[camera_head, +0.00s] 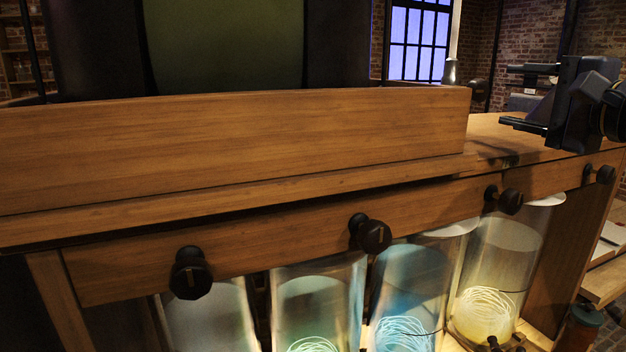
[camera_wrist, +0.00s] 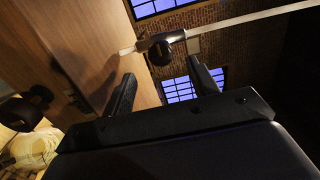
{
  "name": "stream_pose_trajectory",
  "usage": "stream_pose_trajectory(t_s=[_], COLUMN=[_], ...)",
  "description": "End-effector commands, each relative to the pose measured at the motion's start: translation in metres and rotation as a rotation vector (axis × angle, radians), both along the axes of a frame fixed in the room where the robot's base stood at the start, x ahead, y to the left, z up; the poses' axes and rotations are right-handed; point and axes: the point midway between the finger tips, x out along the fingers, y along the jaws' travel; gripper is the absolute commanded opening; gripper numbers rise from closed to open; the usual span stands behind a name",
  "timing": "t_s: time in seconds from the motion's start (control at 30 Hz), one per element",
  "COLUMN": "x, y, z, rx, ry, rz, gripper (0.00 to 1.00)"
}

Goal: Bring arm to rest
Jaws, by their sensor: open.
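My gripper (camera_head: 512,96) is at the right of the head view, raised beside the right end of the wooden bench. Its two dark fingers are apart and point left, with nothing visible between them. In the wrist view my gripper (camera_wrist: 160,72) is also open and empty. Behind its fingertips there is a dark fitting (camera_wrist: 168,42) on a pale rod, and the gripper appears apart from it. My arm's end comes in from the right edge of the head view; the rest of the arm is hidden.
A wooden bench (camera_head: 230,135) fills the front, with black knobs (camera_head: 370,234) along its face. Several glass jars with glowing coils stand below, including a blue one (camera_head: 410,290) and a yellow one (camera_head: 495,270). A pale upright rod (camera_head: 455,30) rises behind the bench.

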Motion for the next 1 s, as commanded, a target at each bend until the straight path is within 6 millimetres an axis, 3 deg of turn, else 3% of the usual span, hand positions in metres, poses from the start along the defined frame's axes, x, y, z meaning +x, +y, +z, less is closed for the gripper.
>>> stream_pose_trajectory(t_s=[0.5,1.0], x=[0.076,0.073], y=[0.032,0.03], z=[0.004,0.006], rx=[0.018,0.563], ry=[0.008,0.232], rz=[0.001,-0.003], gripper=[0.56,0.56])
